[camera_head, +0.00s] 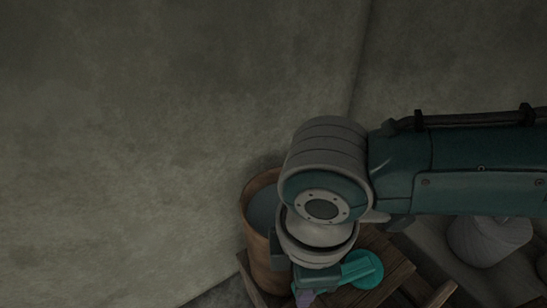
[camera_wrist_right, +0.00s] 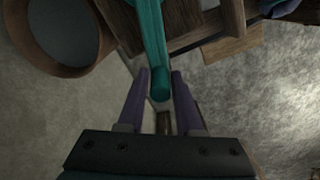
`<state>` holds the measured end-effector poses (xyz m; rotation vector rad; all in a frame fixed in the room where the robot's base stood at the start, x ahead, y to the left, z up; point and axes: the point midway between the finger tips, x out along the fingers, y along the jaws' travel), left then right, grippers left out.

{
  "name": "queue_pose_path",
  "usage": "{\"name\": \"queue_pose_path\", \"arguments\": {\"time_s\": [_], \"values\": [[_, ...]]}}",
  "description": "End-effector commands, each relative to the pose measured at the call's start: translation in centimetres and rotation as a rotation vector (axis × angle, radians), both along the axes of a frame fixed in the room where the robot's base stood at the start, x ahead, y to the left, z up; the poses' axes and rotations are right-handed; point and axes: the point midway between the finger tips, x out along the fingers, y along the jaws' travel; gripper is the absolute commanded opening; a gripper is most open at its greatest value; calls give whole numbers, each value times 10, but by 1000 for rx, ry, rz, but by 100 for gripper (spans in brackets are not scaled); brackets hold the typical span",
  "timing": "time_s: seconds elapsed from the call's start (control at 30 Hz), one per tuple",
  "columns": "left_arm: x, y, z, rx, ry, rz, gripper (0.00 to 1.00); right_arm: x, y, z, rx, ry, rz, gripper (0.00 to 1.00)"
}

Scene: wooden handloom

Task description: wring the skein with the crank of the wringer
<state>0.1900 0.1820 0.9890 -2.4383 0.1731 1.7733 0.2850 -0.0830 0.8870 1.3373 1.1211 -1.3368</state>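The teal crank (camera_head: 362,268) shows at the bottom of the head view, beside the wooden frame of the wringer (camera_head: 388,250). My right gripper (camera_head: 305,297) is at the lower edge there, with only a bit of a purple finger showing. In the right wrist view the crank (camera_wrist_right: 149,30) comes down from the top, and its rounded handle end sits between the two purple fingertips of my right gripper (camera_wrist_right: 160,84). The fingers lie close along both sides of the handle. I cannot make out the skein. My left gripper is not in view.
A wooden bucket (camera_head: 252,192) with a grey surface inside stands left of the wringer, close to my right wrist; it also shows in the wrist view (camera_wrist_right: 18,45). A pale rounded object (camera_head: 488,240) lies at the right. A plain wall fills the left and back.

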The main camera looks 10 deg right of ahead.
Motion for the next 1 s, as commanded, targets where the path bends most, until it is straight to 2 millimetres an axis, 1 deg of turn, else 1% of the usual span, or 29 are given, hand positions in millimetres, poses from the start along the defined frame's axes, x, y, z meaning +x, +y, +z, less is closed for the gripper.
{"name": "queue_pose_path", "arguments": {"time_s": [0.03,0.27,0.57,0.8,1.0], "values": [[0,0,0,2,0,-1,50,0,0,0,0,0,0,26],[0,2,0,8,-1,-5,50,0,0,0,0,0,0,0],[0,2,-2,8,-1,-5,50,2,0,-1,-1,0,-1,0],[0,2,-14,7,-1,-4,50,20,-1,-3,-2,-3,-1,0],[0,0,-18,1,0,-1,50,28,-3,-3,-3,-1,-2,0]]}}
